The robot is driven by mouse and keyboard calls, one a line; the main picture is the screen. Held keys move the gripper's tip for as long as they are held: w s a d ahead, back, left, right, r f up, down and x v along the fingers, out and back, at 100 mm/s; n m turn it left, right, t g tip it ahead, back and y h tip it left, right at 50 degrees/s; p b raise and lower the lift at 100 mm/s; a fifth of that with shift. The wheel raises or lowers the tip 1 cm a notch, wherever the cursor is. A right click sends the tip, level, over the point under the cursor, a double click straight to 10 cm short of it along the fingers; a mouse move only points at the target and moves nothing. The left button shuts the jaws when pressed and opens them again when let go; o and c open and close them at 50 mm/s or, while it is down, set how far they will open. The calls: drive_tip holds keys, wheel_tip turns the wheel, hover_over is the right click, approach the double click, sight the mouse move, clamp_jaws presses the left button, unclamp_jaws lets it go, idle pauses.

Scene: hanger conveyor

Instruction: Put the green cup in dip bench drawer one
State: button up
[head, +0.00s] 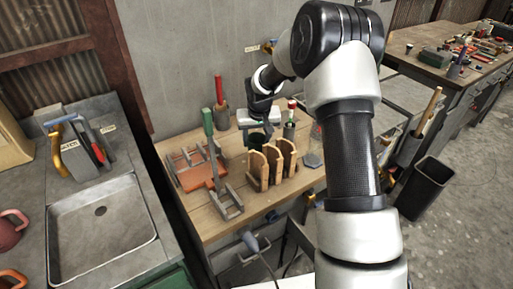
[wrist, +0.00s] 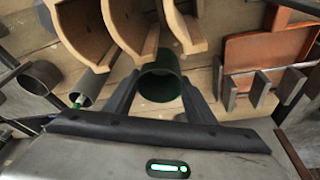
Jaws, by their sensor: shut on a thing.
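The dark green cup (wrist: 160,84) is between my gripper's two fingers in the wrist view, with its open mouth showing. My gripper (wrist: 160,92) is shut on it. In the head view my gripper (head: 261,122) is over the back of the wooden bench (head: 205,222), and the cup (head: 256,140) shows small and dark below it, behind the wooden holders. Whether the cup touches the bench top is unclear. The front of the bench shows below its edge, partly hidden by my arm; which drawer is number one cannot be told.
Curved wooden holders (head: 272,167) stand close in front of the cup. An orange tray (head: 195,170) and a green-handled tool (head: 208,122) are to the left. A red-handled tool (head: 219,90) stands behind. A sink (head: 103,240) is at far left, a black bin (head: 426,188) at right.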

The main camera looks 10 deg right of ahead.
sight(256, 148)
drive_tip(key=shift+f, duration=2)
drive_tip(key=shift+f, duration=0.15)
drive_tip(key=o, duration=0.8)
drive_tip(key=shift+c, duration=0.2)
